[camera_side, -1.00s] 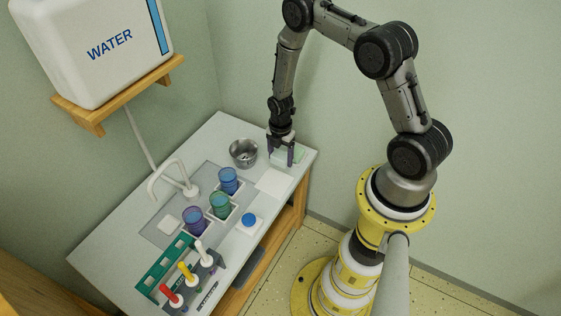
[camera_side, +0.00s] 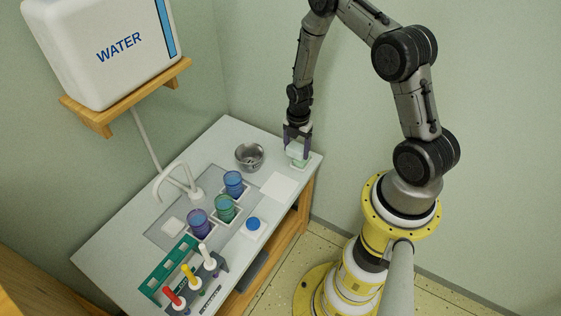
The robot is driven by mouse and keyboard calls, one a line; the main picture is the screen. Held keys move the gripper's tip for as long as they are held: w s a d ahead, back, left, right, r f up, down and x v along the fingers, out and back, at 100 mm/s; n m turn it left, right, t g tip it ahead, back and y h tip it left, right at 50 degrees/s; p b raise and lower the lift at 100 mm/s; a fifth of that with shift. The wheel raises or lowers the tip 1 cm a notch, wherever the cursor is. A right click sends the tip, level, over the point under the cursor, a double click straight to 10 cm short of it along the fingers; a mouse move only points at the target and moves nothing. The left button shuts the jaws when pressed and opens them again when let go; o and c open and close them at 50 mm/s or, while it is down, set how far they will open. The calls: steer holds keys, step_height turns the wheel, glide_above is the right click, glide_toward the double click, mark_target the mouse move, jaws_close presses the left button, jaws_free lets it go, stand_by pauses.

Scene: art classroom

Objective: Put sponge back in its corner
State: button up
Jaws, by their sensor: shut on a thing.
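A pale green sponge (camera_side: 297,153) is at the far right corner of the grey-white tabletop (camera_side: 125,232). My gripper (camera_side: 297,150) points down and is shut on the sponge, with its dark fingers on either side. A pale patch shows just below the sponge. I cannot tell whether the sponge touches the surface or is slightly above it.
A metal bowl (camera_side: 249,156) stands left of the gripper, and a flat white square (camera_side: 279,186) lies in front. Blue (camera_side: 234,184), green (camera_side: 224,208) and purple (camera_side: 200,223) cups, a faucet (camera_side: 179,181) and a pen rack (camera_side: 170,268) stand further left.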

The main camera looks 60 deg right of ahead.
steer(key=shift+s+d+r, duration=0.4)
steer(key=shift+d+r, duration=0.1)
steer(key=shift+d, duration=0.1)
steer(key=shift+w+d, duration=0.15)
steer(key=shift+d, duration=0.2)
steer(key=w+d+f, duration=0.4)
steer(key=w, duration=0.4)
glide_above(280, 151)
step_height(280, 151, down, 6)
steer(key=shift+r, duration=0.25)
steer(key=shift+f, duration=1.55)
steer(key=shift+f, duration=0.15)
steer(key=o, duration=1.2)
steer(key=shift+o, duration=0.2)
